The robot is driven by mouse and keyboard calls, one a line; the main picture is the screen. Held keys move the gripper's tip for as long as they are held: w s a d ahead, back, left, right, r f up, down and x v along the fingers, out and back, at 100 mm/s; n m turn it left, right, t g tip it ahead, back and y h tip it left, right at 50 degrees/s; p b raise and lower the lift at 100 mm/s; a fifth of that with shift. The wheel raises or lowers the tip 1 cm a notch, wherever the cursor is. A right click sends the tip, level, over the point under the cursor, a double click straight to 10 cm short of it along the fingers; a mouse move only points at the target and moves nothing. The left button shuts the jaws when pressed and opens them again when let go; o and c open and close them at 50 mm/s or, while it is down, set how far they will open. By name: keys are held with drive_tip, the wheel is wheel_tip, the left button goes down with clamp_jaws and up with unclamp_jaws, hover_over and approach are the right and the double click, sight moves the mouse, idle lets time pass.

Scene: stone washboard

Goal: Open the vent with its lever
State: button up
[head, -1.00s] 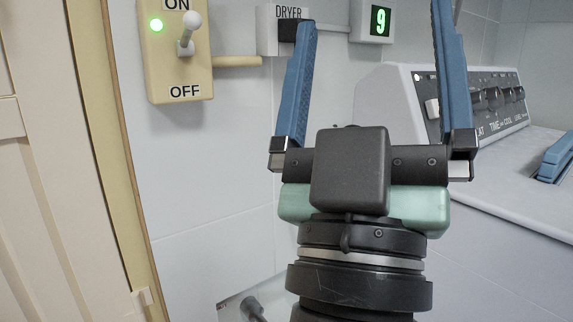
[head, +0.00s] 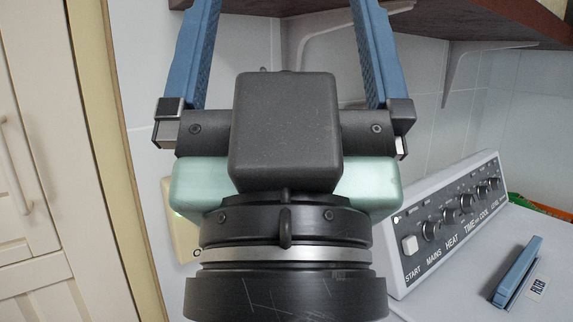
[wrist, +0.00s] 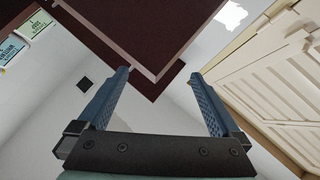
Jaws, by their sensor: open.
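My gripper (wrist: 160,76) is open and empty, its two blue fingers spread and pointing up. In the head view its fingertips run out of the top edge. I cannot make out a vent or its lever for sure in either view. A small dark square (wrist: 84,84) shows on the pale surface left of the fingers in the wrist view; I cannot tell what it is.
A dark red-brown shelf (head: 470,22) on white brackets (head: 447,75) is at upper right; its underside (wrist: 140,35) shows in the wrist view. A control panel with knobs (head: 450,215) and a blue-handled filter (head: 518,272) are at lower right. A cream door (head: 35,200) stands left.

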wheel_tip(320, 180, up, 13)
drive_tip(key=p, duration=1)
